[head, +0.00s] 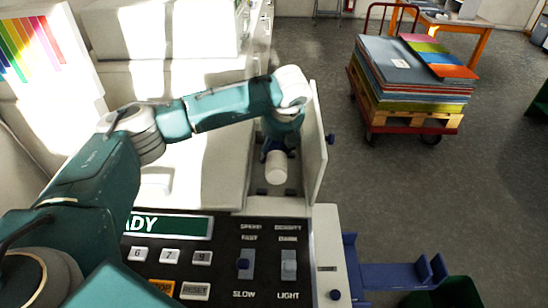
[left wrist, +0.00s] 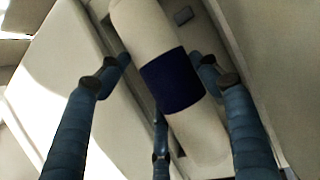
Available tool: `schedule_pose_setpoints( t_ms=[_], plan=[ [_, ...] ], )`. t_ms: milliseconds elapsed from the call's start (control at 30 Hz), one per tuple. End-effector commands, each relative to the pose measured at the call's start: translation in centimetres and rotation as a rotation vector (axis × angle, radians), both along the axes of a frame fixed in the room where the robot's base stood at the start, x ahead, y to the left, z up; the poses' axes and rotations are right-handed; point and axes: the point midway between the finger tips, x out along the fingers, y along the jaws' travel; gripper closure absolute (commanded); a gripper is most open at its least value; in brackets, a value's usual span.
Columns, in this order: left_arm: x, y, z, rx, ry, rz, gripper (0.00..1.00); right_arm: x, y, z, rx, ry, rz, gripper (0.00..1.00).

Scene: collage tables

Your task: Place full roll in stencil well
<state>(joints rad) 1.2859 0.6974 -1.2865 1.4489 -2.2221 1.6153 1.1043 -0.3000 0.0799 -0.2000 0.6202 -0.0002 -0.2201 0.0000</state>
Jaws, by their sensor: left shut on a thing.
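The full roll (head: 276,168) is a white cylinder at the open side bay of the machine. In the left wrist view the roll (left wrist: 140,38) shows a dark blue band round its middle and lies slanted between the blue fingers. My left gripper (head: 274,148) is shut on it, largely hidden under my wrist in the head view. The stencil well (head: 262,190) appears to be the narrow recess below the roll, beside the open upright panel (head: 314,150). I cannot tell whether the roll touches the well floor. My right gripper is not in view.
The control panel (head: 222,262) with keys and sliders is in front of the bay. A blue bracket (head: 400,275) juts out at the lower right. A cart (head: 415,122) with stacked coloured sheets stands at the back right. The grey floor between is clear.

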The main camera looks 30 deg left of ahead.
Motion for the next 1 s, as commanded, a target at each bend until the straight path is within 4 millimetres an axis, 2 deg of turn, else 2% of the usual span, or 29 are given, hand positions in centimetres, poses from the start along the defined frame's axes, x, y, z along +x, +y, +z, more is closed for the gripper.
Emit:
schedule_pose_setpoints(
  t_ms=[100, 267, 500, 767, 800, 900, 1000],
  plan=[
    [0.0, 0.0, -1.5, 0.0, 0.0, 0.0, 0.69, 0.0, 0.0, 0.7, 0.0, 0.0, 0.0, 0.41],
    [0.0, 0.0, -2.8, 0.0, 0.0, 0.0, 0.69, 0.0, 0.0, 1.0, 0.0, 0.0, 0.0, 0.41],
    [0.0, 0.0, -6.1, 0.0, -0.001, 0.0, 0.69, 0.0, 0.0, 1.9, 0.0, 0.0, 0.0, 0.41],
    [0.1, 0.0, -6.6, 0.0, -0.003, 0.0, 0.69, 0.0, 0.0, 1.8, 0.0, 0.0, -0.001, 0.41],
    [0.0, 0.0, -6.6, 0.0, -0.001, -0.001, 0.32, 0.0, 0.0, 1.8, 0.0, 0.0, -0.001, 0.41],
    [0.0, 0.0, -6.6, 0.0, -0.001, -0.001, 0.17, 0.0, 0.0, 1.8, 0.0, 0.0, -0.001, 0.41],
    [0.0, 0.0, -6.6, 0.0, -0.001, -0.001, 0.17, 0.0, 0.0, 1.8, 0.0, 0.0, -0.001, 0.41]
  ],
)
